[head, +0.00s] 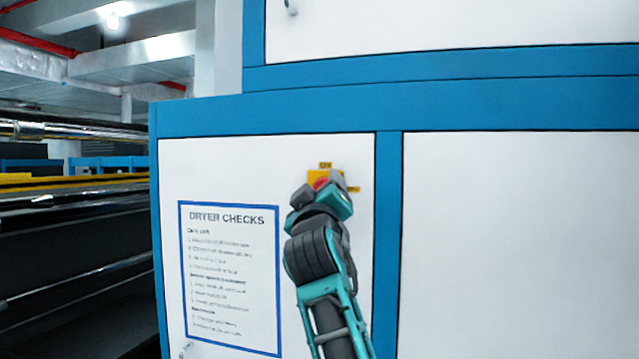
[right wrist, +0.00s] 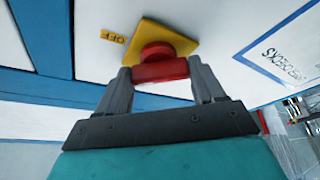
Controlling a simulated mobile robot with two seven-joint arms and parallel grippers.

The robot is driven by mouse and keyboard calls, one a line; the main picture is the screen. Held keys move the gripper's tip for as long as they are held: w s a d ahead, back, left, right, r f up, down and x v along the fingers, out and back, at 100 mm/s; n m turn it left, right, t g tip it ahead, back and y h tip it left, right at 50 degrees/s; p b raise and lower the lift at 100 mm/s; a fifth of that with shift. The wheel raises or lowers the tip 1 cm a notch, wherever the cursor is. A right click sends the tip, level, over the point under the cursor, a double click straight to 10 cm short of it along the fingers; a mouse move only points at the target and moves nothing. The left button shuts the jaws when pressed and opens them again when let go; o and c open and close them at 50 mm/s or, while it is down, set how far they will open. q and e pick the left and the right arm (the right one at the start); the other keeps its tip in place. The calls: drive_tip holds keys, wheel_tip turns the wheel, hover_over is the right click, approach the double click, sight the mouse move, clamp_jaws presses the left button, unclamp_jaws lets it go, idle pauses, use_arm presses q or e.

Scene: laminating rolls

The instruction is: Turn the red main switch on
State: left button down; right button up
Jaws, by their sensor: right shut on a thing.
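The red main switch (head: 320,183) sits on a yellow plate (head: 313,176) on the white cabinet door. In the right wrist view the red switch (right wrist: 158,64) stands out from its yellow plate (right wrist: 178,35), with a yellow OFF label (right wrist: 112,35) beside it. My right gripper (head: 321,188) is at the switch and shut on it; the right wrist view shows one grey finger on each side of the red knob (right wrist: 160,72). The gripper hides part of the switch in the head view. I cannot tell which label the knob points to. My left gripper is not in view.
A blue-framed DRYER CHECKS sheet (head: 232,275) is on the door, left of the switch. Blue frame bars (head: 388,230) border the white panels. Metal rollers (head: 75,131) lie at the far left. The white panel (head: 520,240) on the right is bare.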

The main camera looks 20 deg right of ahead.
drive_tip(key=shift+d+r+n+g+y, duration=0.1)
drive_tip(key=shift+n+g+y, duration=0.4)
drive_tip(key=shift+n, duration=1.35)
drive_tip(key=shift+a+r+n+g+y, duration=0.1)
drive_tip(key=shift+n+g+y, duration=0.35)
drive_tip(key=shift+n, duration=1.45)
drive_tip(key=shift+d+r+n+g+y, duration=0.1)
drive_tip(key=shift+n+g+y, duration=0.4)
drive_tip(key=shift+n, duration=1.35)
drive_tip(key=o, duration=1)
drive_tip(key=shift+o, duration=0.2)
drive_tip(key=shift+f, duration=0.1)
drive_tip(key=b+v, duration=0.1)
drive_tip(key=v, duration=1.2)
drive_tip(key=shift+d+b, duration=0.2)
drive_tip(key=shift+b, duration=0.15)
